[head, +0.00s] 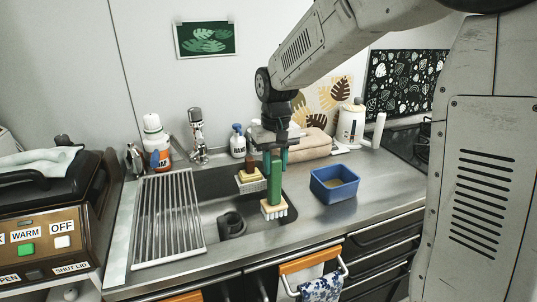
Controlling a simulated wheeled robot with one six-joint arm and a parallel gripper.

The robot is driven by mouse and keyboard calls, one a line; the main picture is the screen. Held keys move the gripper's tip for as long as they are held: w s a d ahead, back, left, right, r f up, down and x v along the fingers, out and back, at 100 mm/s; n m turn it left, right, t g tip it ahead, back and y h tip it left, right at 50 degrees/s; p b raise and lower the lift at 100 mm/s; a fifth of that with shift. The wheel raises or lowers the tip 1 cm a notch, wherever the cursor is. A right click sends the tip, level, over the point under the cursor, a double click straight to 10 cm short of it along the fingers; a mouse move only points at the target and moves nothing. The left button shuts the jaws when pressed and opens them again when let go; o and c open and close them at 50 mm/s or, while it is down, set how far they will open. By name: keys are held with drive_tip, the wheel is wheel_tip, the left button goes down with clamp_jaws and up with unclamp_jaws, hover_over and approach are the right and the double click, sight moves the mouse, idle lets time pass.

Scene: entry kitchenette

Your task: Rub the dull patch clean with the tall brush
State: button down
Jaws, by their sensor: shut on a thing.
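The tall brush (274,185) has a long green handle, a pale wooden block and white bristles. My gripper (276,158) is shut on the upper part of its handle and holds it upright, bristles down. In the picture the bristles sit over the right part of the sink, near its front right edge; I cannot tell whether they touch anything. A shorter brush (250,176) with a brown knob and wooden block is just left of the tall one, at the sink. I cannot make out the dull patch.
The sink (212,196) has a ribbed drying rack (169,215) at its left and a dark cup-like thing (231,224) inside. A blue tub (334,184) stands on the counter at right.

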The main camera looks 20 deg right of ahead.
sight(274, 191)
drive_tip(key=shift+w, duration=0.3)
drive_tip(key=shift+s+f, duration=0.1)
drive_tip(key=shift+f, duration=4.6)
